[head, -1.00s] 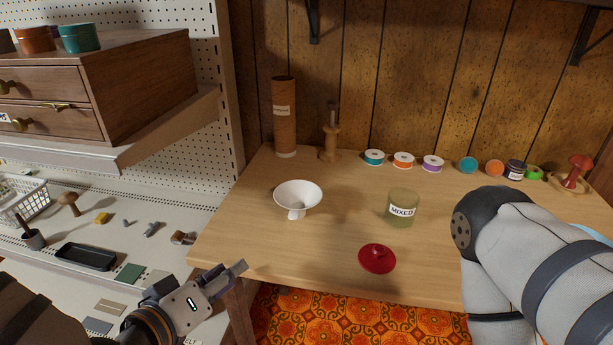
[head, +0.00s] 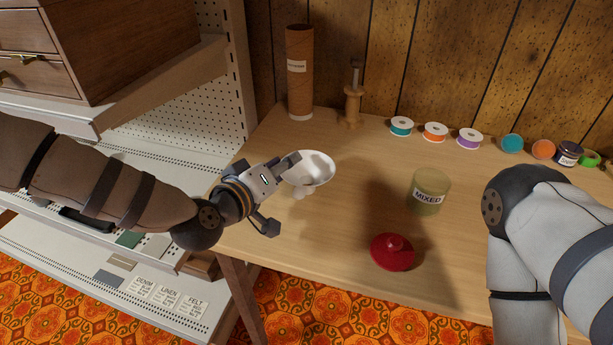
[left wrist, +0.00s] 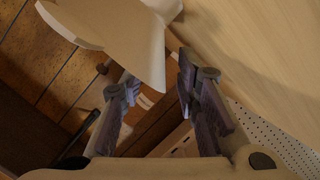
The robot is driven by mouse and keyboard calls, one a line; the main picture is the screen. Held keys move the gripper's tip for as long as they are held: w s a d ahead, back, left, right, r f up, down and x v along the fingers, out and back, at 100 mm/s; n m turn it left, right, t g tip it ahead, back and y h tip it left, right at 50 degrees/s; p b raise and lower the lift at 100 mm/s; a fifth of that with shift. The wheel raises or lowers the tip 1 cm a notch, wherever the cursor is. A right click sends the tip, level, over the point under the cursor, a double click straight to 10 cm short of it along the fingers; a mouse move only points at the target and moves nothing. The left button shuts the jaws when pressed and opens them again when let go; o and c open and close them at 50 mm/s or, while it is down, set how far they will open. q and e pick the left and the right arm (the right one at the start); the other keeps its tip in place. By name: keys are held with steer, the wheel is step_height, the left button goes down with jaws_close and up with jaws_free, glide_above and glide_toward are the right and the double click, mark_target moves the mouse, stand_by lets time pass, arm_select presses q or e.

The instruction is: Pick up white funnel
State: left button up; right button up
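In the left wrist view, the tapered part of the funnel shows just ahead of and between the fingertips (left wrist: 160,76). I cannot tell whether a finger touches it. My right arm is at the right, but its gripper is out of view.
A cardboard tube (head: 300,72), a wooden spindle stand (head: 353,100) and several ribbon spools line the back. A shelf with drawers (head: 100,45) is at the left.

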arm_select(q)
jaws_close()
steer(key=shift+r, duration=0.15)
